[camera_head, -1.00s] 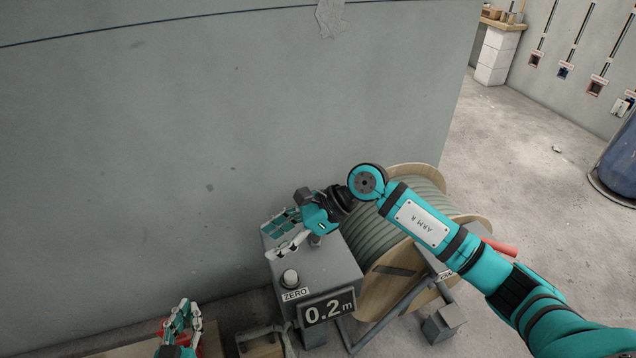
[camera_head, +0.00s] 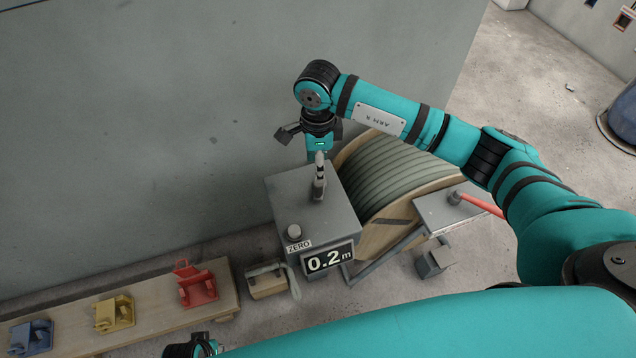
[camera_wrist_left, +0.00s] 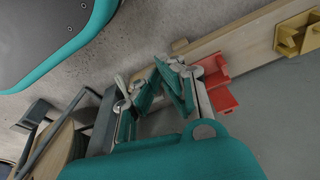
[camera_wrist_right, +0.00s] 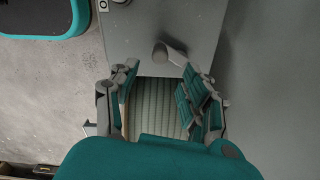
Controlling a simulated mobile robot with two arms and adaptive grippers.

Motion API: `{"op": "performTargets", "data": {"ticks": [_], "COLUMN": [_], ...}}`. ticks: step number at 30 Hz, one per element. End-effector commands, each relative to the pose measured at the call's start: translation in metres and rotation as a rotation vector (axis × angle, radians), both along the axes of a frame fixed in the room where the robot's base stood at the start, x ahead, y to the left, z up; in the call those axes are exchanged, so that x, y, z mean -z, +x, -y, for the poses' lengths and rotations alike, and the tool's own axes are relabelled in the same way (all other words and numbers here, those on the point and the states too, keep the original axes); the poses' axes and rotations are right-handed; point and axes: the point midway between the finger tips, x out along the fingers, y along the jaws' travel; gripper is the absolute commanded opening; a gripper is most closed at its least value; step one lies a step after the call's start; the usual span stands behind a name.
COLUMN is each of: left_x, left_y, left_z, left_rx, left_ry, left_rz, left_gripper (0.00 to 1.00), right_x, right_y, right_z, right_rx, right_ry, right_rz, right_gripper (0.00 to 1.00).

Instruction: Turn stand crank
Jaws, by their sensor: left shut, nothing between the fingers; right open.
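A red-handled lever, seemingly the crank (camera_head: 480,204), sticks out from a grey plate at the right of the cable reel (camera_head: 400,175). Part of it may be hidden by my right arm. My right gripper (camera_head: 319,192) points down over the grey meter box, left of the reel and well apart from the red handle. It is open and empty. In the right wrist view its fingers (camera_wrist_right: 160,85) are spread, with the reel's cable behind. My left gripper (camera_head: 196,346) is low at the bottom edge; in the left wrist view its fingers (camera_wrist_left: 160,80) are shut and empty.
The meter box (camera_head: 325,215) reads 0.2 m and has a ZERO button (camera_head: 294,232). A wooden board (camera_head: 145,325) at lower left carries blue (camera_head: 32,338), yellow (camera_head: 114,314) and red (camera_head: 197,285) fixtures. A grey wall stands behind; open floor lies at right.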

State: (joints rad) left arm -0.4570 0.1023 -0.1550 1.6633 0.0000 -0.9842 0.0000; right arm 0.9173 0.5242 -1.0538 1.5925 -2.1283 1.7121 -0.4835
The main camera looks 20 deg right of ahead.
Motion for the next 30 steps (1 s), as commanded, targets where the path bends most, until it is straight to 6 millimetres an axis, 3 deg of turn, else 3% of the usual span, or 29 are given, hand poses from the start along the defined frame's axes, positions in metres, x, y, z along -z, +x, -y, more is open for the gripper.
{"op": "performTargets", "data": {"ticks": [1, 6, 12, 25, 30], "left_x": [-0.003, -0.017, -0.03, -0.036, -0.036], "left_y": [0.002, 0.007, 0.011, 0.013, 0.012], "left_z": [0.0, 0.001, 0.001, 0.001, 0.002], "left_rx": [0.0, -0.002, -0.003, -0.003, -0.003], "left_ry": [0.0, -0.001, -0.001, -0.002, -0.002], "left_rz": [0.005, 0.012, 0.019, 0.021, 0.021], "left_gripper": [0.0, 0.0, 0.0, 0.0, 0.0], "right_x": [0.014, 0.049, 0.076, 0.086, 0.085], "right_y": [-0.001, -0.001, 0.0, 0.0, 0.0], "right_z": [0.0, 0.0, -0.001, 0.0, 0.0], "right_rx": [0.001, 0.001, 0.0, 0.0, 0.0], "right_ry": [0.0, 0.001, 0.001, 0.002, 0.002], "right_rz": [-0.004, -0.004, -0.001, 0.0, 0.0], "right_gripper": [0.47, 0.47, 0.47, 0.47, 0.26]}}
